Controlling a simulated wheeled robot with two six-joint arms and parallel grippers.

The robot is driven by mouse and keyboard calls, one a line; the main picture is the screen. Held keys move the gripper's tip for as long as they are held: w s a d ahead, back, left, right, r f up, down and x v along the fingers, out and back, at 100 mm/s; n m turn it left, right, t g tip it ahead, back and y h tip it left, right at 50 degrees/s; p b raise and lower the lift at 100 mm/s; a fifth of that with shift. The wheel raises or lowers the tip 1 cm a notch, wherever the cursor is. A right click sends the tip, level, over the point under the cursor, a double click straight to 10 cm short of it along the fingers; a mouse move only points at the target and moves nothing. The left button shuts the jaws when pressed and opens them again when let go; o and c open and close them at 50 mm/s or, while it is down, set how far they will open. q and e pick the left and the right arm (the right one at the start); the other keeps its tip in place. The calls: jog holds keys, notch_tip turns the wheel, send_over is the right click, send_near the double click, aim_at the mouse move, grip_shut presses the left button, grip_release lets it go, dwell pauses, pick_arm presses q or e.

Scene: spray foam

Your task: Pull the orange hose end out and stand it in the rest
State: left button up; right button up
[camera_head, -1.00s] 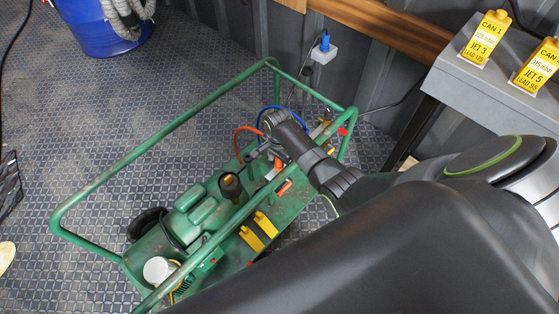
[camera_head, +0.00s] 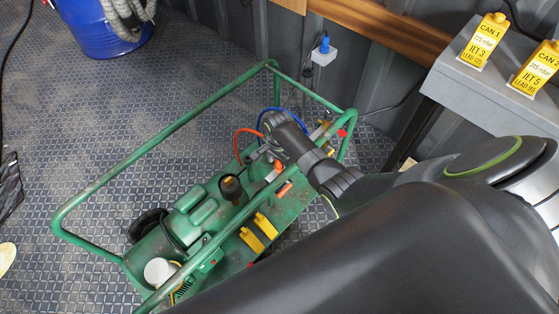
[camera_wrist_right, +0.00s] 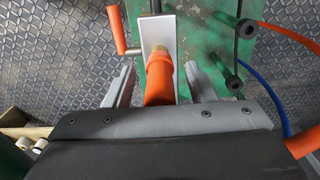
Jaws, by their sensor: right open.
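The orange hose (camera_head: 237,141) arcs out beside my right gripper (camera_head: 270,152) over the green machine; part of it also shows at the upper right of the right wrist view (camera_wrist_right: 292,36). In that view a thick orange piece (camera_wrist_right: 158,80) with a yellowish tip lies between the open fingers of my right gripper (camera_wrist_right: 161,82), in front of a white plate (camera_wrist_right: 157,32). I see gaps on both sides of it. I cannot tell whether this piece is the hose end. I cannot make out the rest. My left gripper is not in view.
The green tubular frame (camera_head: 160,138) surrounds the machine. A blue hose (camera_wrist_right: 262,88) and black knobs (camera_wrist_right: 234,83) are close to the right finger. An orange handle (camera_wrist_right: 120,30) is at the left.

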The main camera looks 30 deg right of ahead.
pick_arm(q)
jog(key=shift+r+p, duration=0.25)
jog(key=shift+p, duration=0.05)
dwell(0.4)
